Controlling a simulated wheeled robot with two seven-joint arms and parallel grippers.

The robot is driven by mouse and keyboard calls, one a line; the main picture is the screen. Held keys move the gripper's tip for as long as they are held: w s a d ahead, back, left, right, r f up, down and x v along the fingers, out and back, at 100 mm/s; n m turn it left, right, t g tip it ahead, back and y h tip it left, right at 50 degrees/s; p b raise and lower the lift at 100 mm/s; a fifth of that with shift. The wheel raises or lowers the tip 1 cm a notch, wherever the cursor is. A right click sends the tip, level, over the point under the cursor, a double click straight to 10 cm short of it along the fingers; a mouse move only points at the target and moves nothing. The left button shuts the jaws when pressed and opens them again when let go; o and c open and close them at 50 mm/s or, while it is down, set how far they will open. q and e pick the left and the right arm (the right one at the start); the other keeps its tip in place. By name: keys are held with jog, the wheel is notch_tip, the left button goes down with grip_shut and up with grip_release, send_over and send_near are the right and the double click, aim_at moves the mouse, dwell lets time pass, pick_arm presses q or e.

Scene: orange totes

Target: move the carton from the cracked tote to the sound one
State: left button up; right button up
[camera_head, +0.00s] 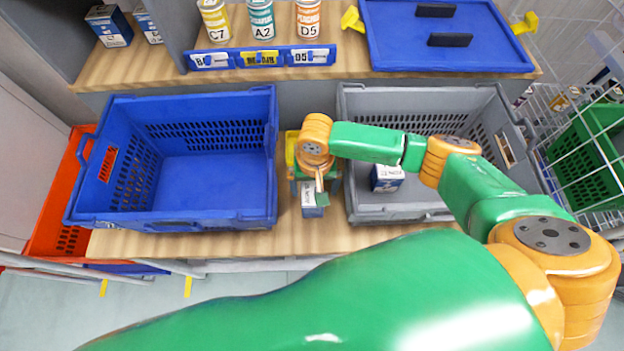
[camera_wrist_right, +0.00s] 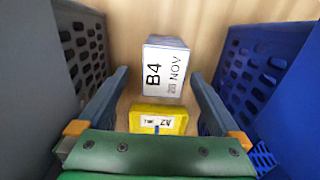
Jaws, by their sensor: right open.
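A blue and white carton (camera_wrist_right: 166,70) marked B4 NOV stands on the wooden surface in the gap between two totes. It also shows in the head view (camera_head: 308,193), partly covered by my gripper. My right gripper (camera_wrist_right: 158,85) is open above the gap, a finger on either side of the carton's near end, with nothing held. A blue tote (camera_head: 215,182) stands left of the gap and looks empty. A grey tote (camera_head: 405,212) stands right of it, with another blue and white carton (camera_head: 387,183) inside. I cannot make out a crack in either tote. My left gripper is out of view.
A yellow block with a label (camera_wrist_right: 158,120) sits in the gap beside the carton. Tins, including a yellow one (camera_head: 215,22), and a blue lid (camera_head: 445,45) are on the shelf behind. A wire rack (camera_head: 580,150) is at right. My right arm crosses the grey tote.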

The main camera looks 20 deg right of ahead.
jog(key=f, duration=0.7)
jog(key=shift+a+b, duration=0.25)
jog(key=shift+b, duration=0.05)
grip_shut()
